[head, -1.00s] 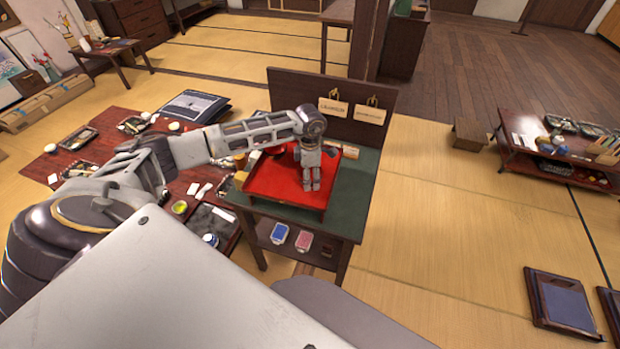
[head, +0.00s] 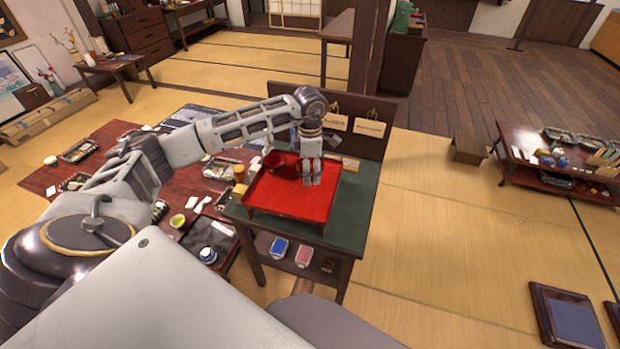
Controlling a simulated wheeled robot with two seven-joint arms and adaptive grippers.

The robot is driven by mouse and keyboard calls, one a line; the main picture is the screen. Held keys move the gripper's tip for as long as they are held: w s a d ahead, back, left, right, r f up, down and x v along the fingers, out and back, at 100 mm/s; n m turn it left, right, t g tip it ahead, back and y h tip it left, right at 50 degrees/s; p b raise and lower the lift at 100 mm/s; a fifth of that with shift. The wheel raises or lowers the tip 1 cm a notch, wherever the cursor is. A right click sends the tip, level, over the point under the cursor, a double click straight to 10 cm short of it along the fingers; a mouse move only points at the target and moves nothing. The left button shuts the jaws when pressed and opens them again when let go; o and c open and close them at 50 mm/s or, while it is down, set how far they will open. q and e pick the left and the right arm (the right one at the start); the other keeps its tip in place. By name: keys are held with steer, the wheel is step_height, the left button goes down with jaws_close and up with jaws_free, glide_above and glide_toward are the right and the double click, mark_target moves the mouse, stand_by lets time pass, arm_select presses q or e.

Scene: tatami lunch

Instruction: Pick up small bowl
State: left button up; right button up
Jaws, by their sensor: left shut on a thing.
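A red tray (head: 285,200) lies on the green top of a small dark desk. My left gripper (head: 312,180) points down over the tray's right back part. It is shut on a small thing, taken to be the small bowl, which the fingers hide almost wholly. Its shape and its gap to the tray cannot be told. A dark red round bowl (head: 276,160) shows left of the gripper, at the back of the tray. My right gripper is not in view.
The green desk top (head: 346,215) is bare right of the tray. A dark upright board with hanging tags (head: 370,128) closes the desk's back. A low red table (head: 110,150) with dishes stands on the left.

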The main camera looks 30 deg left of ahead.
arm_select(q)
steer(key=shift+r, duration=0.5)
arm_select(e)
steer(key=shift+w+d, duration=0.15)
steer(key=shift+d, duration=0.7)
